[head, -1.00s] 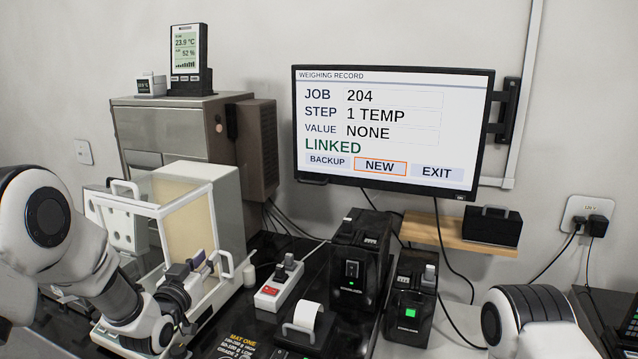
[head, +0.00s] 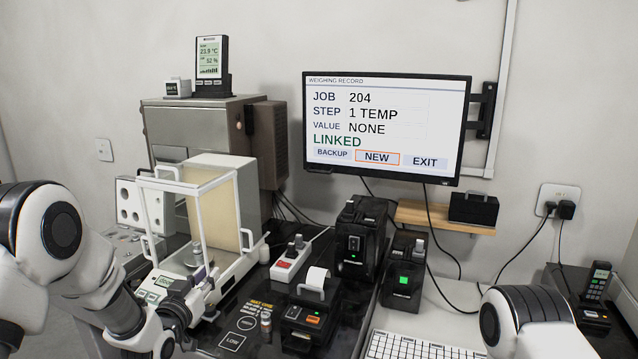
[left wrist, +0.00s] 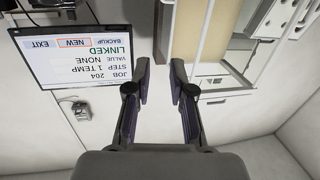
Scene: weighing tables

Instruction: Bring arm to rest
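My left arm comes in from the left of the head view. My left gripper (head: 205,284) is in front of the balance with the glass draft shield (head: 205,184); I cannot tell whether they touch. In the left wrist view its two fingers (left wrist: 160,68) are apart with nothing between them. That view is upside down and shows the monitor (left wrist: 80,52) at upper left. Of my right arm, only a white and black link (head: 525,318) shows at the bottom right of the head view; its gripper is out of frame.
The wall monitor (head: 385,124) shows job 204. A black printer (head: 308,316), a switch box (head: 290,264) and black devices (head: 362,238) stand on the table. A white keyboard (head: 410,347) lies at the front. A handset (head: 597,282) stands at far right.

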